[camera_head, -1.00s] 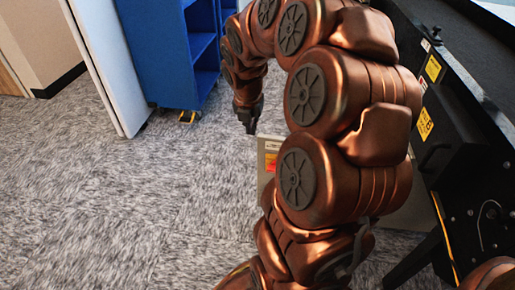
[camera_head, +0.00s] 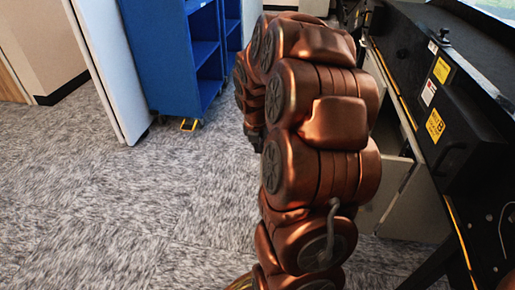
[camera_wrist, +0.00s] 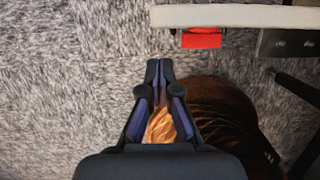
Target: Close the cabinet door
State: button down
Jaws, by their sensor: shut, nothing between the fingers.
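In the head view my arm hides most of the gripper.
The black sorter machine (camera_head: 455,95) with yellow labels runs along the right. A blue shelf cart (camera_head: 172,55) and a white panel (camera_head: 103,65) stand at the back left. The grey carpet (camera_head: 110,200) at left is clear.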

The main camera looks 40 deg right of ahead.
jog(key=shift+w+d+b, duration=0.2)
jog(key=shift+w+d, duration=0.15)
jog(key=shift+d, duration=0.2)
jog(key=shift+w+d+b, duration=0.2)
jog(key=shift+w+d, duration=0.1)
jog(key=shift+d, duration=0.2)
jog(key=shift+w+d, duration=0.1)
